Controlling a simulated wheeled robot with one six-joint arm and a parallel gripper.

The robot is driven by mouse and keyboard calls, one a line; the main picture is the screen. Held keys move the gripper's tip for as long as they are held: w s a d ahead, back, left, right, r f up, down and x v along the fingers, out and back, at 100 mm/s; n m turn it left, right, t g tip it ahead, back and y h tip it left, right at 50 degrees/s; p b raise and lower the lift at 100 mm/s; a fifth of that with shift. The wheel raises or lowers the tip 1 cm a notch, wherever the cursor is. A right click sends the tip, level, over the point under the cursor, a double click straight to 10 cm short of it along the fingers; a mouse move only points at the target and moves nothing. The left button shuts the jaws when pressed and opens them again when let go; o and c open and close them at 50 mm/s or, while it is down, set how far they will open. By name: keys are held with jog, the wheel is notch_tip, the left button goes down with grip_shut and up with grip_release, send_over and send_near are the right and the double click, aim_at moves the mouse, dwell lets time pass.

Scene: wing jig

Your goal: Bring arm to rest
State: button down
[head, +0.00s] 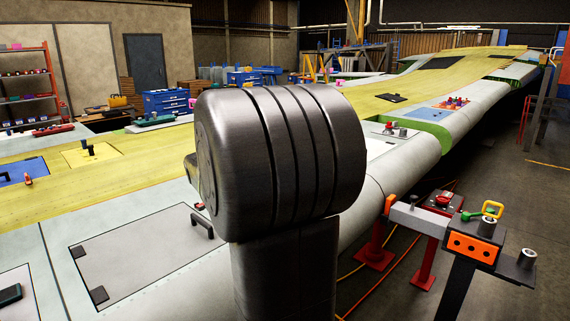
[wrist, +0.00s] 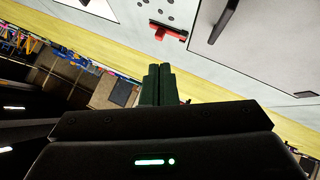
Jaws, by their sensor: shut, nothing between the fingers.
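My gripper (wrist: 158,72) shows in the wrist view at the middle, its two dark green fingers shut together with nothing between them. The wrist view is tilted, with the wing (wrist: 262,55) at the upper right and the hall at the left. The fingers look apart from the wing surface, though the gap is hard to judge. In the head view my own large grey arm joint fills the middle and hides part of the wing (head: 150,225) behind it. My gripper does not show in the head view.
A hatch panel with a handle (head: 203,226) lies on the near wing. A stand with an orange block (head: 470,247) and tools is at the right. Blue cabinets (head: 166,103) and a red shelf (head: 28,85) stand behind. Floor at the far right is open, with cables nearer the wing.

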jog(key=w+a+f, duration=0.1)
jog(key=f, duration=0.2)
jog(key=w+a+f+b, duration=0.1)
jog(key=w+a+f, duration=0.1)
jog(key=f, duration=0.1)
jog(key=w+a+f, duration=0.1)
jog(key=a+f, duration=0.1)
jog(key=f, duration=0.1)
jog(key=shift+w+a+f+b, duration=0.25)
jog(key=shift+w+f+b, duration=0.05)
jog(key=shift+f, duration=0.05)
jog(key=shift+f+b, duration=0.45)
jog(key=shift+f, duration=0.25)
jog(key=shift+s+r, duration=0.1)
jog(key=shift+r, duration=0.05)
